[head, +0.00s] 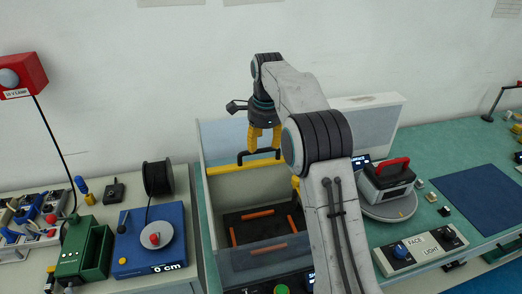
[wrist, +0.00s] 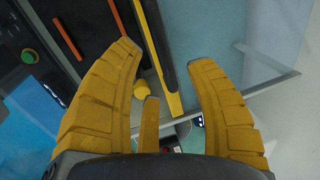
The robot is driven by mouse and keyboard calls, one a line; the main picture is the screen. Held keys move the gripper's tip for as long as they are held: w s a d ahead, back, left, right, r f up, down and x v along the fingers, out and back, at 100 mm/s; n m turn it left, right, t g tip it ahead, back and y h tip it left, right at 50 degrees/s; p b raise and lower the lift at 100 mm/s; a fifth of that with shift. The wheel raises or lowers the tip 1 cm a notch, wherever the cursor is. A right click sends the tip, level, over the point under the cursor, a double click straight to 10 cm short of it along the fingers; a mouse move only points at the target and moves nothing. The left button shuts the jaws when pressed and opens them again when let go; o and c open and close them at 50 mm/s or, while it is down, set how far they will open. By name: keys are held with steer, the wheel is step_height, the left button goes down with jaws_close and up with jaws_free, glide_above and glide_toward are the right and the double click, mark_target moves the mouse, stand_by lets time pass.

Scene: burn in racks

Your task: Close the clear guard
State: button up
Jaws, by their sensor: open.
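The clear guard (head: 222,137) stands raised at the back of the open-topped box, with a yellow bar (head: 230,170) along its edge and a black handle (head: 259,155) on the bar. My gripper (head: 263,146) is open, its yellow fingers just above the handle in the head view. In the wrist view, the yellow bar (wrist: 172,95) and the dark handle strip (wrist: 152,35) run between the spread fingers of my gripper (wrist: 163,55). The clear pane (wrist: 225,35) shows to their right. I cannot tell whether a finger touches the handle.
The box floor (head: 245,222) is dark with several orange strips. A green button (head: 281,290) is at its front. A blue reel stand (head: 150,245) is on the left bench. A red-handled device (head: 388,185) and a FACE LIGHT panel (head: 420,250) are on the right bench.

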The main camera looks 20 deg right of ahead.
mark_target(262, 152)
steer(key=shift+w+f, duration=0.2)
steer(key=shift+f, duration=0.8)
steer(key=shift+w+f, duration=0.15)
steer(key=shift+f, duration=0.85)
steer(key=shift+c, duration=0.3)
steer(key=c, duration=0.9)
jaws_close()
